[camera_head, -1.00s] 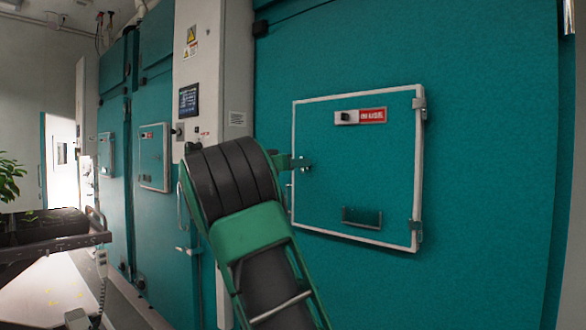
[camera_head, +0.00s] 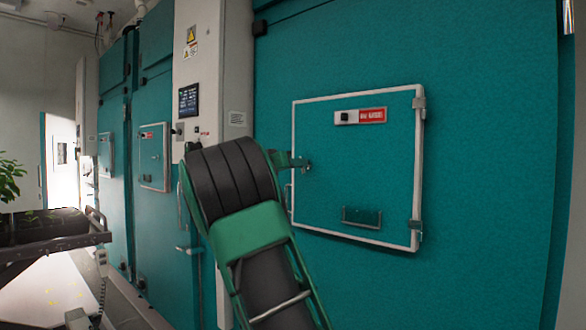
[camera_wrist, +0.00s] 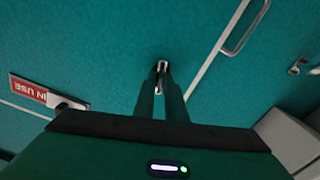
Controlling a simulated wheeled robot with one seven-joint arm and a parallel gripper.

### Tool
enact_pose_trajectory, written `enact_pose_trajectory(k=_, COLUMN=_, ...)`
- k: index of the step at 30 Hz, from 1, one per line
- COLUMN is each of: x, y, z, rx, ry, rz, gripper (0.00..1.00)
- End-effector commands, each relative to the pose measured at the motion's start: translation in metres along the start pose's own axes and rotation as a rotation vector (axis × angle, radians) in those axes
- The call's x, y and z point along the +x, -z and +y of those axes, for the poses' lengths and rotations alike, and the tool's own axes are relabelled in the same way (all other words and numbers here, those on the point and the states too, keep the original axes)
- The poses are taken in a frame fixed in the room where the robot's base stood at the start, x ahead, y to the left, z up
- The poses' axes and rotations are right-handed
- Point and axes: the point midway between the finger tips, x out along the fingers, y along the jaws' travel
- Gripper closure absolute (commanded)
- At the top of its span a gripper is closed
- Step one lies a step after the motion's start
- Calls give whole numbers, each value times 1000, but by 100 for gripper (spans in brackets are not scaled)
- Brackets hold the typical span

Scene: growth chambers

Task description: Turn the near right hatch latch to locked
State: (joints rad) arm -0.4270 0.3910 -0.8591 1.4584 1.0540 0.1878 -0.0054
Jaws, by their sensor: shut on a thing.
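The near right hatch (camera_head: 355,190) is a teal square panel with a pale frame, closed on the large chamber door. Its latch (camera_head: 308,166) is a small dark and metal part at the hatch's left edge, mostly hidden by my gripper (camera_head: 300,162). In the wrist view the latch (camera_wrist: 162,64) shows as a small pale metal piece between the tips of my gripper (camera_wrist: 162,75). The two green fingers are shut on it. The latch's exact angle is hard to tell.
Hinges (camera_head: 418,103) are on the right edge. A door handle (camera_wrist: 245,25) shows in the wrist view. A cart with plants (camera_head: 45,228) stands at the left.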

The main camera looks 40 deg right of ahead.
Motion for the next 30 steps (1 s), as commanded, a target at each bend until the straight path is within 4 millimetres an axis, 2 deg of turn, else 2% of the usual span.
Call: enact_pose_trajectory(k=30, x=-3, y=-2, z=-12, rx=-942, ry=10, rz=10, gripper=100)
